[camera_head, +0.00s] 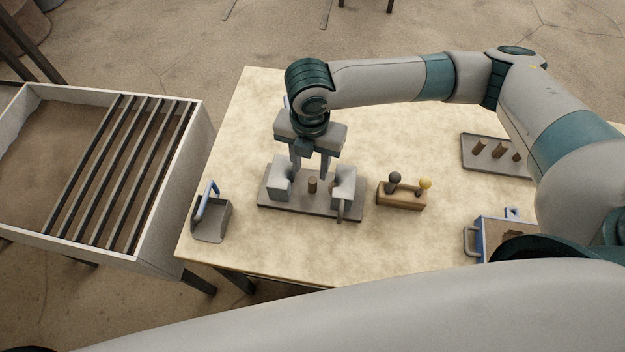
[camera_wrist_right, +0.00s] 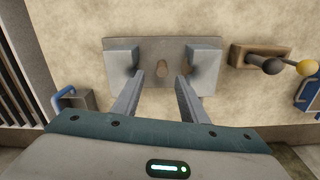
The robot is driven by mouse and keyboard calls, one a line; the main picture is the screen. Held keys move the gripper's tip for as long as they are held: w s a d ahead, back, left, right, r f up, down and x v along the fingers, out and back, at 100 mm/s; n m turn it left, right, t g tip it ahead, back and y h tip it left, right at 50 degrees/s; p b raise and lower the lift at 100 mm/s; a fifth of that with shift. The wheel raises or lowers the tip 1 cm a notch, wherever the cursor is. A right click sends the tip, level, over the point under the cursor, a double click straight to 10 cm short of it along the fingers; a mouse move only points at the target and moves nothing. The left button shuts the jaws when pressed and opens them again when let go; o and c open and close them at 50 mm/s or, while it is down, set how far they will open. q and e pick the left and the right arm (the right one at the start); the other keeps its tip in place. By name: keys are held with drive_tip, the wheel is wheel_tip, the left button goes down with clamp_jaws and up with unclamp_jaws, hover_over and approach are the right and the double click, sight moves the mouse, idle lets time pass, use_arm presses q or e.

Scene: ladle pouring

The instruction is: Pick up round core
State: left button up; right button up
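My right gripper (camera_head: 310,177) points down over the plate. My left gripper is not in view.
The left block (camera_head: 281,178) and right block (camera_head: 344,182) stand close beside the fingers. A wooden holder (camera_head: 402,198) with a dark and a yellow knob is to the right. A scoop (camera_head: 211,222), a blue box (camera_head: 482,240) and a slatted sand bin (camera_head: 160,200) are farther out.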

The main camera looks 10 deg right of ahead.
sight(313, 180)
drive_tip(key=shift+f, duration=1.5)
drive_tip(key=shift+p, duration=0.35)
drive_tip(key=shift+s+f+p, duration=0.15)
drive_tip(key=shift+f+p, duration=0.35)
drive_tip(key=shift+f, duration=0.05)
drive_tip(key=f, duration=0.1)
drive_tip(key=f+p, duration=0.1)
drive_tip(key=f, duration=0.1)
drive_tip(key=shift+s+d, duration=0.1)
drive_tip(key=shift+d, duration=0.1)
drive_tip(key=shift+f, duration=0.55)
drive_tip(key=c, duration=0.8)
